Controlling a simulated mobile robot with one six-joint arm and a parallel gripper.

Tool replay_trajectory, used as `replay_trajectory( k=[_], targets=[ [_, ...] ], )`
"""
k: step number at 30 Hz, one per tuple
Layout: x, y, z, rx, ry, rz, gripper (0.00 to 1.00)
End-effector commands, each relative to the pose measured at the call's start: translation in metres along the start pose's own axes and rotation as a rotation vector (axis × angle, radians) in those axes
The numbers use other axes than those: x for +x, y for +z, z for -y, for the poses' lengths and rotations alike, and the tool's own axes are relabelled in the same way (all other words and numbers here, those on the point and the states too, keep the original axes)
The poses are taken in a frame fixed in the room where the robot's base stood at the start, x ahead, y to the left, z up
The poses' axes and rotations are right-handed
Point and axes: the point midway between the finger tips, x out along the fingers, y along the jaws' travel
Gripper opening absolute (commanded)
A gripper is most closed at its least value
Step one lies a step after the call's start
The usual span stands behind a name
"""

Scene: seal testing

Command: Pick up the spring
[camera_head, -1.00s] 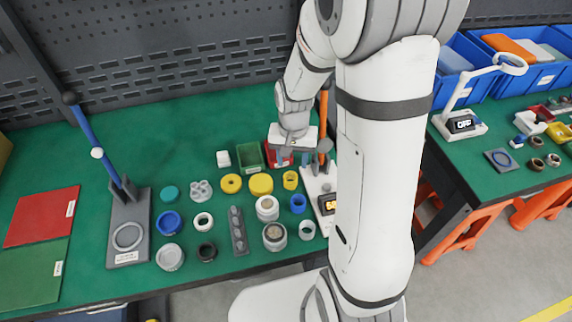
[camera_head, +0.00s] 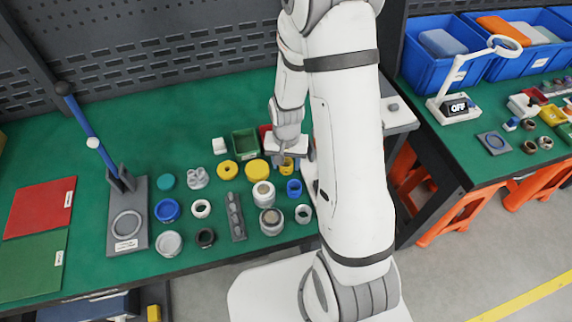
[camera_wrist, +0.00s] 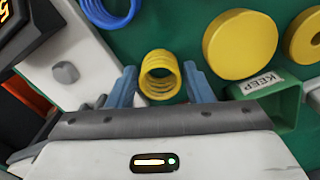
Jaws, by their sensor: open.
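A yellow coil spring (camera_wrist: 160,72) stands on the green table top, seen from above in the wrist view. My gripper (camera_wrist: 160,82) is open, with one blue finger on each side of the spring. Small gaps seem to show between the fingers and the coil. I cannot tell how far above the table the fingertips are. In the head view the spring (camera_head: 286,168) is partly hidden under my gripper (camera_head: 287,160), whose fingers are too small to make out there.
A yellow disc (camera_head: 258,169) and a green bin (camera_head: 245,142) labelled KEEP (camera_wrist: 262,82) stand close to the spring. A blue ring part (camera_head: 294,188) lies in front of it. A grey-white device (camera_wrist: 65,72) stands left in the wrist view. Several ring parts cover the table leftward.

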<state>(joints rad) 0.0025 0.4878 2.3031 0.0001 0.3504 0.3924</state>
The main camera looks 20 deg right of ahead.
Motion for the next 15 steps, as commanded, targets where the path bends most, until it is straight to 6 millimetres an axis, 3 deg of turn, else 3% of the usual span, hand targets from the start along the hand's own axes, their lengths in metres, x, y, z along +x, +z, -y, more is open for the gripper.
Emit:
replay_trajectory(
  k=[2,15],
  targets=[
    [-0.0001,0.0001,0.0001,0.0,0.0,0.0,0.45],
    [-0.0004,0.0002,0.0005,-0.001,0.0,0.0,0.12]
  ],
)
